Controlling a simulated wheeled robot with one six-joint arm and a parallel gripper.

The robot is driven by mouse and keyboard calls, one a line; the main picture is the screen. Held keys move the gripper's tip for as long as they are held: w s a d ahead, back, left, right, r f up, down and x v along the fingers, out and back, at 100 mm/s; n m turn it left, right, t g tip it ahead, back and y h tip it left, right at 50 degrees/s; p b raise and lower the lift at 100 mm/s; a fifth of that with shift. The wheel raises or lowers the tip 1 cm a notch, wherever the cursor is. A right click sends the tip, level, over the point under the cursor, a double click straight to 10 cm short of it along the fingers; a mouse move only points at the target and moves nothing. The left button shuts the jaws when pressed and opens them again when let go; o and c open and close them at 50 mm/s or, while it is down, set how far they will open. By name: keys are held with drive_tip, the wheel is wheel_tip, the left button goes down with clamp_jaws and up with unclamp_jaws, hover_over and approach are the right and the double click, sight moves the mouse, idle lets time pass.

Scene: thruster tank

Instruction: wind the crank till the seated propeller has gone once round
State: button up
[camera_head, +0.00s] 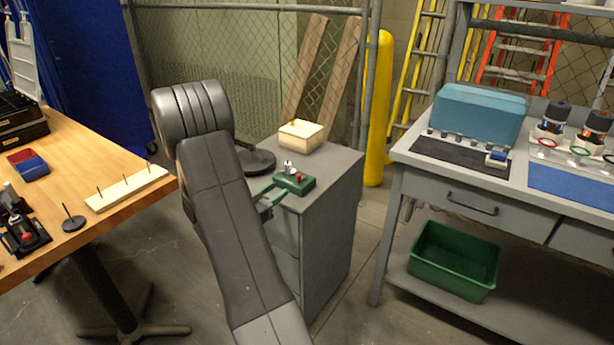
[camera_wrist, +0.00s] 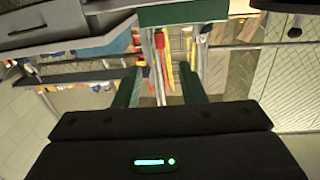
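A small green unit (camera_head: 293,184) sits on the grey cabinet near its front edge. It carries a small red knob (camera_head: 299,178) and an upright pale metal piece (camera_head: 288,168); which is the crank or the propeller I cannot tell at this size. My gripper (camera_head: 270,194), partly hidden by my grey arm, is at the left side of the unit; whether it touches is unclear. In the wrist view the two green fingers of my gripper (camera_wrist: 159,88) stand apart, with only background clearly visible between them. A green block (camera_wrist: 180,12) shows beyond them at the top.
A cream box (camera_head: 301,135) and a dark round base (camera_head: 257,162) share the cabinet top (camera_head: 335,172). A wooden table (camera_head: 120,160) stands left. A grey bench on the right holds a teal case (camera_head: 478,112), with a green bin (camera_head: 453,262) below. Floor separates cabinet and bench.

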sight(297, 177)
drive_tip(key=x, duration=1.2)
drive_tip(key=shift+w+d, duration=0.15)
clamp_jaws()
